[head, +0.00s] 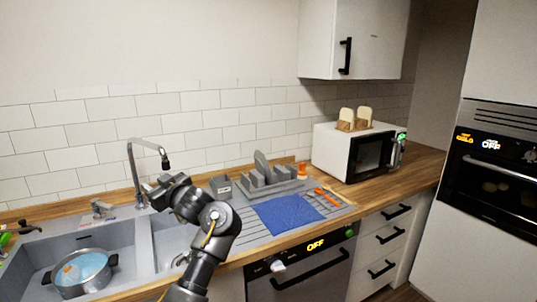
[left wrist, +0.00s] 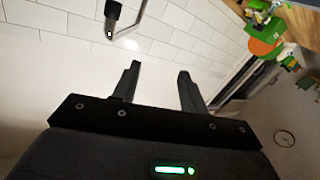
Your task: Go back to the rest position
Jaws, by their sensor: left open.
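My left arm rises from the bottom of the head view in front of the sink. Its gripper (head: 152,192) points left, near the tall tap (head: 133,172), over the sink area. In the left wrist view the two dark fingers (left wrist: 158,78) stand apart with nothing between them. The pale sink and wall tiles show beyond them. My right gripper is in neither view.
A pot (head: 80,273) sits in the left sink bowl. A dish rack (head: 268,183), blue cloth (head: 287,214) and microwave (head: 355,150) with bread on top stand along the counter to the right. Green and orange items (left wrist: 265,32) show in the left wrist view.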

